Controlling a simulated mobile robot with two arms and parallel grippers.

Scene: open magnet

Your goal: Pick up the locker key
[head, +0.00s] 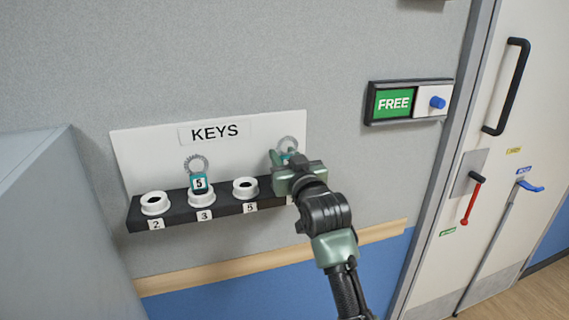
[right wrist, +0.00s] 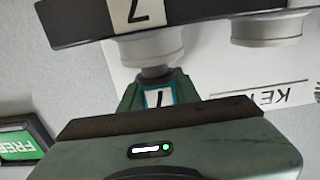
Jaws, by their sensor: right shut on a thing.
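My right gripper (head: 286,168) is at the right end of the key rack. It is shut on a teal-framed key tag (right wrist: 159,97) with a dark digit, which I cannot read for sure. The tag's wire ring (head: 288,144) shows above the fingers in the head view. In the right wrist view the tag is right at a white round holder (right wrist: 155,50); I cannot tell whether the key is still seated in it. Another teal key tag marked 5 (head: 200,183) stands with its ring up in the holder labelled 3. My left gripper is not in view.
The black rack (head: 178,214) has empty white holders labelled 2 (head: 154,203) and 5 (head: 246,188). A KEYS board (head: 150,150) is behind it. A FREE sign (head: 393,102) and a door with handles (head: 515,85) are to the right. A grey cabinet (head: 60,240) stands left.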

